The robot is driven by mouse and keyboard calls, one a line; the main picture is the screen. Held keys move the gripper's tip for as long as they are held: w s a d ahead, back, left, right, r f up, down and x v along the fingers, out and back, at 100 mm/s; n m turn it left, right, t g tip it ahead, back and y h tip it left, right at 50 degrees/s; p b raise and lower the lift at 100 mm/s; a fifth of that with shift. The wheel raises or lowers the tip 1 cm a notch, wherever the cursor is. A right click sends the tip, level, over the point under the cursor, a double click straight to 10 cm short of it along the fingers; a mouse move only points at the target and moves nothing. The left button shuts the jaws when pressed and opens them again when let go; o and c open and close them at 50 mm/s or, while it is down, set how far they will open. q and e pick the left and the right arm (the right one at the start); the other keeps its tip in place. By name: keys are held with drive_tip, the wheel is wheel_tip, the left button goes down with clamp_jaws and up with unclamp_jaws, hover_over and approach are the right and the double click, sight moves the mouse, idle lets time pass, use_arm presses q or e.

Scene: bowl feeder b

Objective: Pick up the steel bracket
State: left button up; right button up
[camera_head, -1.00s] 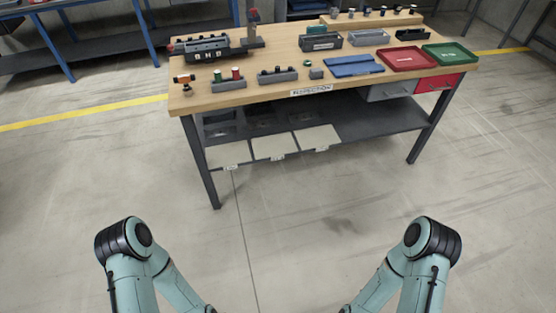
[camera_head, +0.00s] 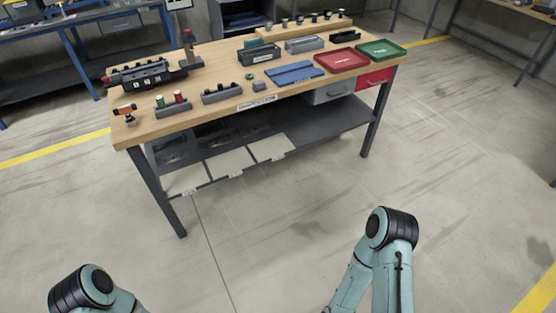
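I cannot pick out a steel bracket for certain. A small grey block (camera_head: 259,87) lies near the front edge of the wooden workbench (camera_head: 210,107), between a dark grey holder (camera_head: 222,94) and a blue mat (camera_head: 293,73). It is too small to tell whether it is the bracket. The elbows of my two arms show at the bottom of the head view, well short of the bench. Both grippers are outside the picture.
A red tray (camera_head: 341,60) and a green tray (camera_head: 381,50) sit at the bench's right end. A dark fixture (camera_head: 150,74) stands at its left end. Grey bins (camera_head: 304,44) stand behind. The lower shelf (camera_head: 320,122) holds pale panels. Floor before the bench is clear.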

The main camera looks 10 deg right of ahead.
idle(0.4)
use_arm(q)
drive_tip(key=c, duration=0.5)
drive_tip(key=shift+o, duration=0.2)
